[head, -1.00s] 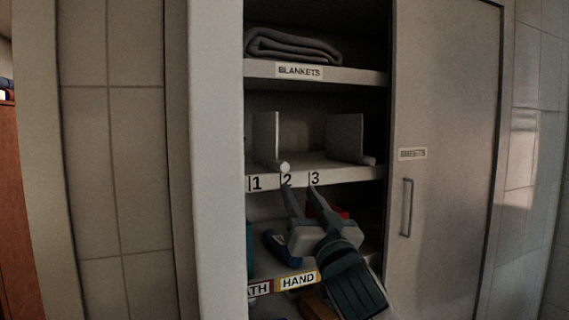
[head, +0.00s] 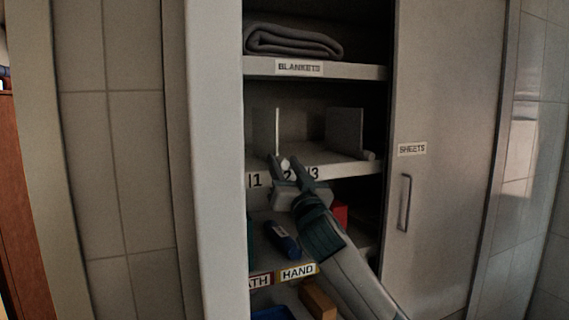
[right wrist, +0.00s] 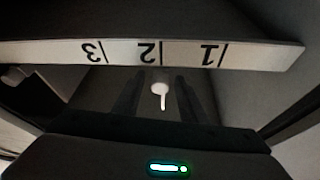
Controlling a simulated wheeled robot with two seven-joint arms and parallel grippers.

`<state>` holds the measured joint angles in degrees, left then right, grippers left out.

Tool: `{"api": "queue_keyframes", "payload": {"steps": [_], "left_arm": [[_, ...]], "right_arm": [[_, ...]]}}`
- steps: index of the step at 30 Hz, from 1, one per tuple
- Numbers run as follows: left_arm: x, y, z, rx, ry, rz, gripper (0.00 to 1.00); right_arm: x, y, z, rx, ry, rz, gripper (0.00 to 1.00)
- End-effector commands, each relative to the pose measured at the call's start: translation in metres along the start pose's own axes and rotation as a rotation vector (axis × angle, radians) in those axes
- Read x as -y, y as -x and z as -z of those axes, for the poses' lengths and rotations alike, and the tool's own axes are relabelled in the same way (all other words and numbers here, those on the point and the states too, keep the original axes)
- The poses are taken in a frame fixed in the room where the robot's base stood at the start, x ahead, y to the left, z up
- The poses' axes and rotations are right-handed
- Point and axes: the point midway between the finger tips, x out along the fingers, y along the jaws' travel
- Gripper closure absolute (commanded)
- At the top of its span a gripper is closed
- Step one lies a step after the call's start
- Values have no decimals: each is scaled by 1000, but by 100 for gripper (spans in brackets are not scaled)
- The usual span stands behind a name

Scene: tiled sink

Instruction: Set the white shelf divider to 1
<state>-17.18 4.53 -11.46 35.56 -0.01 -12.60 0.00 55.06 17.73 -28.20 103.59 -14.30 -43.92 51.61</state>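The white shelf divider (head: 277,131) stands upright on the middle shelf, with its round white knob (head: 285,164) at the shelf front, above the number 2. Number 1 (head: 257,180) is to its left on the shelf edge. My right gripper (head: 286,164) is open, its fingertips on either side of the knob. In the right wrist view the knob (right wrist: 160,89) shows between the two dark fingers, with visible gaps on both sides. The number strip (right wrist: 205,54) appears upside down there. My left gripper is out of view.
A grey divider (head: 345,132) with its own knob (head: 369,155) stands to the right. A folded blanket (head: 292,42) lies on the shelf above. Below are a blue item (head: 283,240) and a red item (head: 340,212). A sliding door (head: 440,120) covers the right side.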

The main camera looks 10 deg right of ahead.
Motion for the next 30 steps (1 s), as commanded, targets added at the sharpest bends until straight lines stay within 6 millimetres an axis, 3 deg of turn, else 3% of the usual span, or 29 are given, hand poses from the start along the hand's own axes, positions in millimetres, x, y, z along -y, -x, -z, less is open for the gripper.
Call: {"api": "queue_keyframes", "payload": {"steps": [5,9,10,20,30], "left_arm": [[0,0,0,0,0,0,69],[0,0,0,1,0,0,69],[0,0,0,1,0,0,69],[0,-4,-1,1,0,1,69],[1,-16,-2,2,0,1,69]], "right_arm": [[0,0,0,0,0,0,64],[0,0,0,0,-1,0,98],[0,0,0,0,-1,0,100],[12,2,-3,-1,-5,2,100],[62,6,-10,0,-7,3,100]]}}
